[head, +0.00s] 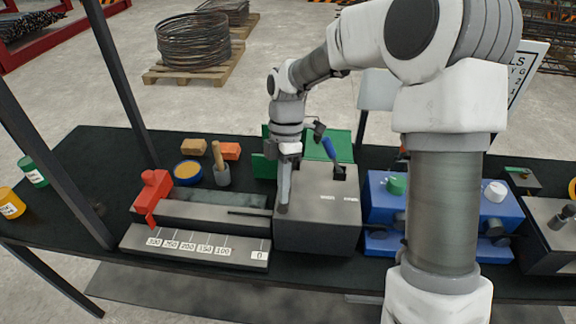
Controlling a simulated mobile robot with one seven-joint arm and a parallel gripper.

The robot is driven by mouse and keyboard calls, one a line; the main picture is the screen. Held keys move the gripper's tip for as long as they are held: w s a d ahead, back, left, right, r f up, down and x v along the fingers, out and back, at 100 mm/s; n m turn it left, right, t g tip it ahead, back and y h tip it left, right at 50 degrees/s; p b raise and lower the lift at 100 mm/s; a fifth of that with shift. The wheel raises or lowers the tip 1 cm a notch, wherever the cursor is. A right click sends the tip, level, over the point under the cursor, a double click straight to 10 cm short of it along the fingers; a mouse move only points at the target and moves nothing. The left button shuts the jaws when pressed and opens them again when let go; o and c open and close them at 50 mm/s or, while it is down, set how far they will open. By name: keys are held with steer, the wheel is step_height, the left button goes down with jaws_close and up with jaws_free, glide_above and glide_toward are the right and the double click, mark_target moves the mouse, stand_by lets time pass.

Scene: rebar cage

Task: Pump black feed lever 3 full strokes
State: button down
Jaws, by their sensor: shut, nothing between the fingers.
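My gripper (283,207) points down, its fingers together and empty, at the left part of the grey box (318,225) on the bench. I cannot tell whether the fingertips touch the box. A lever with a blue grip (329,148) leans up and left from a dark slot in the box's top, to the right of my gripper. A thin dark rod (247,212) lies along the grey feed bed left of the box. No lever is clearly recognisable as the black feed lever; my gripper may hide part of it.
A red stop block (152,195) stands on the feed bed, behind a numbered scale (202,247). A blue machine (380,207) with a green knob (396,185) and dark handles stands to the right. My arm covers its middle. A green panel (328,145) stands behind the grey box.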

steer(key=w+p+v, duration=0.1)
steer(key=p+v, duration=0.7)
steer(key=v, duration=0.3)
steer(key=shift+w+d+f+p, duration=0.15)
steer(key=shift+w+p, duration=0.2)
steer(key=shift+p, duration=0.05)
steer(key=shift+s, duration=0.1)
steer(key=shift+s+f+b, duration=0.35)
steer(key=shift+f+b, duration=0.05)
steer(key=shift+f, duration=0.1)
steer(key=shift+s+f+b, duration=0.4)
steer(key=shift+s+f, duration=0.05)
steer(key=shift+f, duration=0.1)
steer(key=shift+s+f, duration=0.1)
steer(key=shift+s+a+f+b, duration=0.25)
steer(key=shift+s+f+b, duration=0.05)
steer(key=shift+f+b, duration=0.15)
